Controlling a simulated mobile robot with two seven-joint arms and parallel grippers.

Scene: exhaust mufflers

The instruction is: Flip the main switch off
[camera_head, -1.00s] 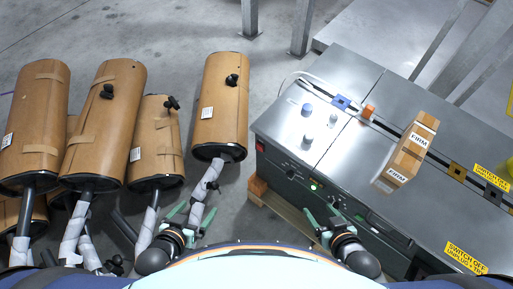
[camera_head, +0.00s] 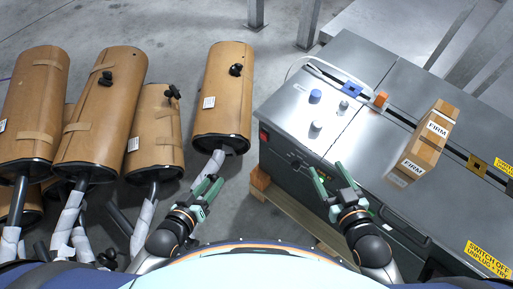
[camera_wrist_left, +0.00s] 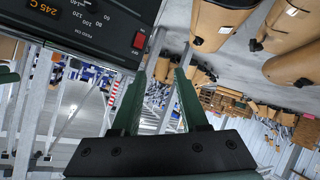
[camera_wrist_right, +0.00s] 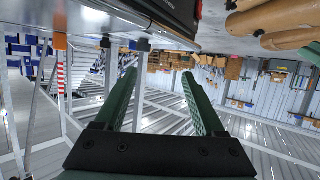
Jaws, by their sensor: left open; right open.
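The red main switch (camera_head: 264,135) sits at the left end of the front face of the grey machine (camera_head: 350,150). In the left wrist view the red rocker switch (camera_wrist_left: 139,40) shows beside a panel with an orange "245 C" display (camera_wrist_left: 42,12). My left gripper (camera_head: 208,182) is open and empty, below and left of the switch, apart from it. Its fingers (camera_wrist_left: 158,74) also show in the left wrist view. My right gripper (camera_head: 328,171) is open and empty at the machine's front edge, right of the switch. It hides part of the front panel.
A "FIRM" carton (camera_head: 425,140) rests on the machine top. Knobs (camera_head: 315,96) stand on its left end. A wooden pallet (camera_head: 290,210) lies under the machine. Bare floor lies between mufflers and machine.

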